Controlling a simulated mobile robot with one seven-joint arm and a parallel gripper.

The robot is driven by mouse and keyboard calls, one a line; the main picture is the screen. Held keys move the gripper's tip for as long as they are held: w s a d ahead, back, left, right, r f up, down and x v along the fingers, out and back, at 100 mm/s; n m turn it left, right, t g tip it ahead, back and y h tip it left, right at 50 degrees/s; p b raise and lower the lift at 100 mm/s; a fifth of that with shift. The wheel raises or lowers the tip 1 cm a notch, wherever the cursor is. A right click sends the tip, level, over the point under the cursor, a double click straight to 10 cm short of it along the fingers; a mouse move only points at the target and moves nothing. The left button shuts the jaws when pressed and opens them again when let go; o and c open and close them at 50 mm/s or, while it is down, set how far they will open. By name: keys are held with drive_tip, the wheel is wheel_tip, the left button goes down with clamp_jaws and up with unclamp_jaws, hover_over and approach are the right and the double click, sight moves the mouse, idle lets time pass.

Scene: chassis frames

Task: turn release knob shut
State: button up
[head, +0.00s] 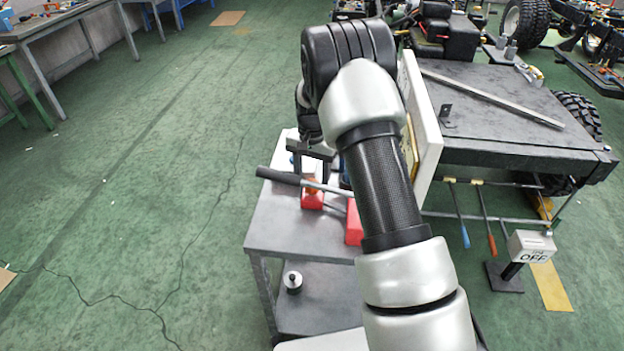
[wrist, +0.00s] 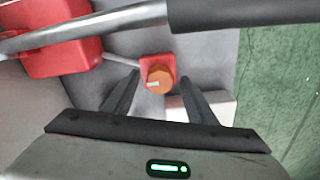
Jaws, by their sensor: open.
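The release knob (wrist: 161,80) is an orange cylinder with a small white mark on its left side, set on a small red base (wrist: 147,64). In the head view the orange knob (head: 311,186) is partly hidden behind a metal bar. My gripper (wrist: 160,76) is open, its two dark fingers apart on either side of the knob in the wrist view. Nothing is between them but the knob, and I cannot tell whether they touch it or how high they are above it.
A metal bar with a black handle (head: 279,176) crosses close to the knob, above a larger red block (wrist: 62,45). All stand on a grey cart (head: 285,225). A white panel (head: 422,120) and dark workbench (head: 500,100) are right of my arm. Green floor lies open at left.

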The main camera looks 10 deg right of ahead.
wheel_tip(320, 180, up, 17)
drive_tip(key=shift+r+p, duration=0.2)
drive_tip(key=shift+p, duration=0.15)
drive_tip(key=s+r+n+t+p, duration=0.3)
drive_tip(key=s+r, duration=1.2)
drive_tip(key=r, duration=0.2)
drive_tip(key=s+r+n+t+p, duration=0.1)
drive_tip(key=s+n+t+p, duration=0.1)
drive_tip(key=s, duration=1.6)
drive_tip(key=shift+s+d+r+n+t+p, duration=0.3)
drive_tip(key=shift+n+p, duration=0.3)
drive_tip(key=shift+n, duration=0.3)
